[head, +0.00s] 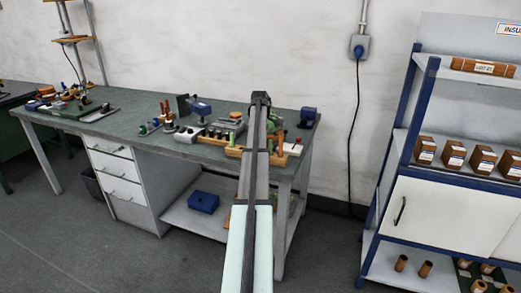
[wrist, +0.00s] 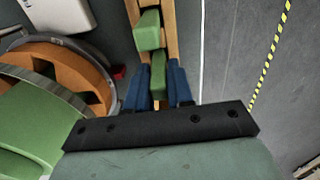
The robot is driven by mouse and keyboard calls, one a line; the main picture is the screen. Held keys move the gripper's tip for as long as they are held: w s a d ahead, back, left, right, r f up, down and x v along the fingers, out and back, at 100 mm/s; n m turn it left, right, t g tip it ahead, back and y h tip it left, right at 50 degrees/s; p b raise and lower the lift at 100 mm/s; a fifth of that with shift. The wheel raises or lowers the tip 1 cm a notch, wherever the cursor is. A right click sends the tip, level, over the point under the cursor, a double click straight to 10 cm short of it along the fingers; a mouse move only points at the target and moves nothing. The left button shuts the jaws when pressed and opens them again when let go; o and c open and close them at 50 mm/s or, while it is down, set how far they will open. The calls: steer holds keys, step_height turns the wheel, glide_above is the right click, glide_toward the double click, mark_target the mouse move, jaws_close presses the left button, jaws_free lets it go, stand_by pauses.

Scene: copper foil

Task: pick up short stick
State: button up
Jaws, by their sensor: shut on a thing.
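In the wrist view, the two blue fingers of my gripper (wrist: 158,88) are shut on a short green stick (wrist: 158,70), which lies between them. The stick is over or in a narrow wooden tray (wrist: 172,30); I cannot tell whether it is lifted clear. Its near end is hidden by the fingers and the dark gripper body. Another green piece (wrist: 148,30) lies just beyond it in the same tray. In the head view my arm reaches over the green-topped workbench (head: 140,118) and hides the gripper and the stick.
In the wrist view, a large round orange and green object (wrist: 70,65) stands close on the left, with a white item (wrist: 58,14) beyond. In the head view, several tools crowd the bench around my arm, including a blue device (head: 308,115). A shelf rack (head: 398,125) stands right.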

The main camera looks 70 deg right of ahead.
jaws_close()
step_height(320, 180, up, 9)
steer(key=shift+r, duration=0.1)
steer(key=shift+d+r+n, duration=0.35)
steer(key=shift+r+n, duration=0.1)
steer(key=shift+n, duration=0.05)
steer(key=w+d+r+n, duration=0.1)
steer(key=w+d+n, duration=0.1)
steer(key=d+n, duration=0.7)
steer(key=n, duration=0.7)
steer(key=shift+r+n, duration=0.2)
steer(key=shift+n, duration=0.1)
steer(key=shift+w+f, duration=0.1)
steer(key=shift+f, duration=0.1)
